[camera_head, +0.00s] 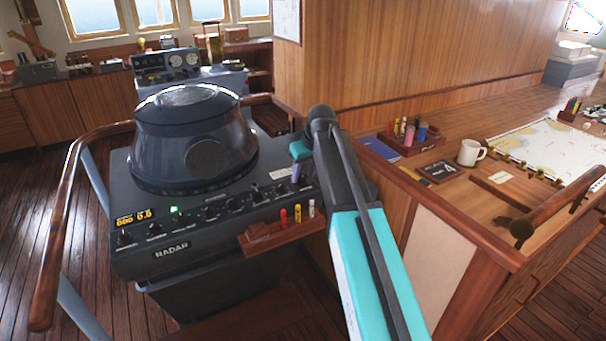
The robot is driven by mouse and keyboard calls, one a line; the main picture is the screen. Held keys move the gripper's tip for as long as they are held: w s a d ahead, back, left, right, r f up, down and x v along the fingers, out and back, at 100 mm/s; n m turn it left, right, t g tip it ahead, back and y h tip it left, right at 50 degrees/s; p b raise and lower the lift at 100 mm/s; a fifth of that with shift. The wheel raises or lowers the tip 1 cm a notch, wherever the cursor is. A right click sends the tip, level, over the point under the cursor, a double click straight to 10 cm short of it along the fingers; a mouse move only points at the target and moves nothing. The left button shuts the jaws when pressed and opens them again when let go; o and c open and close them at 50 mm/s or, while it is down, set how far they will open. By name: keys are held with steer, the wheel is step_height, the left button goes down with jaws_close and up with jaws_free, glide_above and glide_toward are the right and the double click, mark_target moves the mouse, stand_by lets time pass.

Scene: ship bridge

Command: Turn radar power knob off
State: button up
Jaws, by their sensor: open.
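The radar console (170,253) stands at left centre, with a dark domed viewing hood on top. A row of black knobs runs along its sloped front panel, from a knob at the left end (125,238) to more knobs (210,213) towards the right. Their labels are too small to read, so I cannot tell which is the power knob. A green lamp (174,211) and orange digits (133,217) are lit. My arm reaches up from the bottom centre and bends down at the panel's right end. My gripper (296,173) is small, partly hidden and open there, apart from the left knobs.
A wooden holder (283,233) with coloured markers is fixed to the console's front edge, left of my arm. A curved wooden handrail (66,195) borders the console's left side. The chart table (463,205) on the right carries a mug (470,153) and a chart (548,152).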

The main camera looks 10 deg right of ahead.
steer(key=shift+x, duration=0.8)
steer(key=shift+c, duration=0.2)
jaws_close()
